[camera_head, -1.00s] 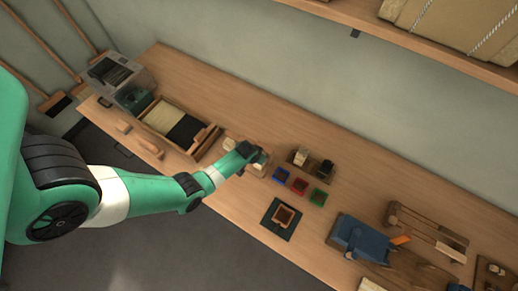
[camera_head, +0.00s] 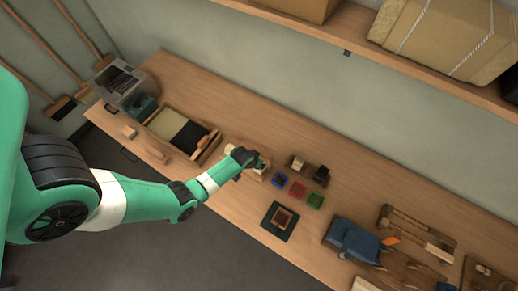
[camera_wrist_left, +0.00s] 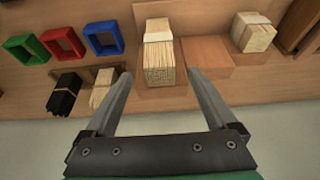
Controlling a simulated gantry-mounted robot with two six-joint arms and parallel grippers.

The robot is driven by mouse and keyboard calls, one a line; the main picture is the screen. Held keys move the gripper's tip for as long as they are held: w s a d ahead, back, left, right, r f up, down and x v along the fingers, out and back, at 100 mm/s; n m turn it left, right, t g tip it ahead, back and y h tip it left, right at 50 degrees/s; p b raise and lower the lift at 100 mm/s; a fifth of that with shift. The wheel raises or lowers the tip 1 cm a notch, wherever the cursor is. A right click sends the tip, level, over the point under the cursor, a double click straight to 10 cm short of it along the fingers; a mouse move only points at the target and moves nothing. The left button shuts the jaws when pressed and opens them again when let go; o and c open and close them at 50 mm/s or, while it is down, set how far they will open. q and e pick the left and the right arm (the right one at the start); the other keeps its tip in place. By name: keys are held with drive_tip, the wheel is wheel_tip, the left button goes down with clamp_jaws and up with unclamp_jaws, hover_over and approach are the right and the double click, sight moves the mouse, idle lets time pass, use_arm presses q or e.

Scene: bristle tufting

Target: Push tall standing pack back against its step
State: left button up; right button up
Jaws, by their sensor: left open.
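The tall pack (camera_wrist_left: 160,65) of pale bristles, with a white band, shows in the left wrist view on a wooden block, in front of a brown wooden step (camera_wrist_left: 153,12). Whether pack and step touch, I cannot tell. My left gripper (camera_wrist_left: 160,80) is open, its fingers on either side of the pack's near end in the picture; contact is unclear. In the head view my left gripper (camera_head: 255,164) is over the block at the bench's middle and hides part of it. A second banded pale pack (camera_wrist_left: 253,33) stands to the right in the wrist view. My right gripper is not in view.
Blue (camera_head: 280,180), red (camera_head: 298,190) and green (camera_head: 315,200) frames lie right of the gripper. Beyond them is a holder with a pale bundle (camera_head: 298,162) and a black bundle (camera_head: 322,173). A tray (camera_head: 210,149) stands left. A shelf hangs above the back wall.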

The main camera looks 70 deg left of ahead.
use_arm(q)
drive_tip(key=p+v, duration=0.3)
drive_tip(key=v, duration=0.2)
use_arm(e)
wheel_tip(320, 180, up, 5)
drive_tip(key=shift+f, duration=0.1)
